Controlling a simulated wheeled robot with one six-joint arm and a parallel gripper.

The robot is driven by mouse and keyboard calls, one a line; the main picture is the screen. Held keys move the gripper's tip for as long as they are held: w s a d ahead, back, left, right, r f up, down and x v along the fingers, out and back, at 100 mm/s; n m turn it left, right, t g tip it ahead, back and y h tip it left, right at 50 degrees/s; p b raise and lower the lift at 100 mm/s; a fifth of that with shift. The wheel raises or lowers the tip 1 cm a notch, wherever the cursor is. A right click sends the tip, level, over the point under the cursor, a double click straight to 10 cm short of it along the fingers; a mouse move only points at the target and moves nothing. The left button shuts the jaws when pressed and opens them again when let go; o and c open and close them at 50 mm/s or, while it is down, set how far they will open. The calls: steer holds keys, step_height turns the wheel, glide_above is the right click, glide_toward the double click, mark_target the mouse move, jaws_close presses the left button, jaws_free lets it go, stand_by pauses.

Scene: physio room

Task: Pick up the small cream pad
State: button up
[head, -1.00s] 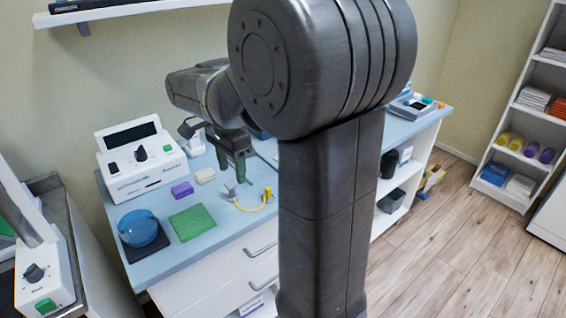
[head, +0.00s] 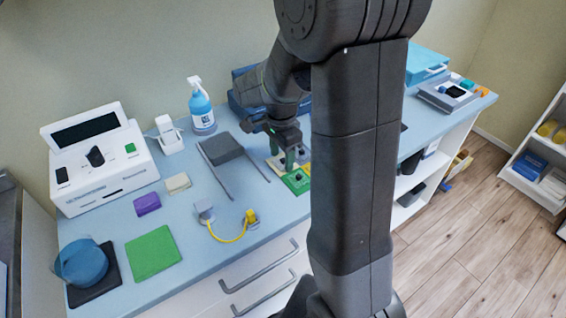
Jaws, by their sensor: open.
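The small cream pad (head: 177,182) lies flat on the blue worktop (head: 195,262), in front of the white device and just behind and right of a purple block (head: 147,204). My gripper (head: 289,162) is open and points down, well to the right of the cream pad. It hangs over or close to a yellow and green card-like item (head: 297,180); I cannot tell whether it touches it. Part of that item is hidden behind my gripper and arm.
A white device (head: 100,165) stands behind the pad. A green square (head: 153,252), a blue round item (head: 82,264) and a yellow cable (head: 229,236) lie in front. A grey item with two straps (head: 222,150) lies between pad and gripper. A spray bottle (head: 201,107) stands behind.

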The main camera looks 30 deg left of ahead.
mark_target(282, 160)
steer(key=shift+f, duration=0.25)
steer(key=c, duration=0.6)
steer(key=shift+r, duration=0.1)
step_height(282, 160, up, 10)
steer(key=shift+f+p, duration=0.1)
steer(key=shift+p, duration=0.2)
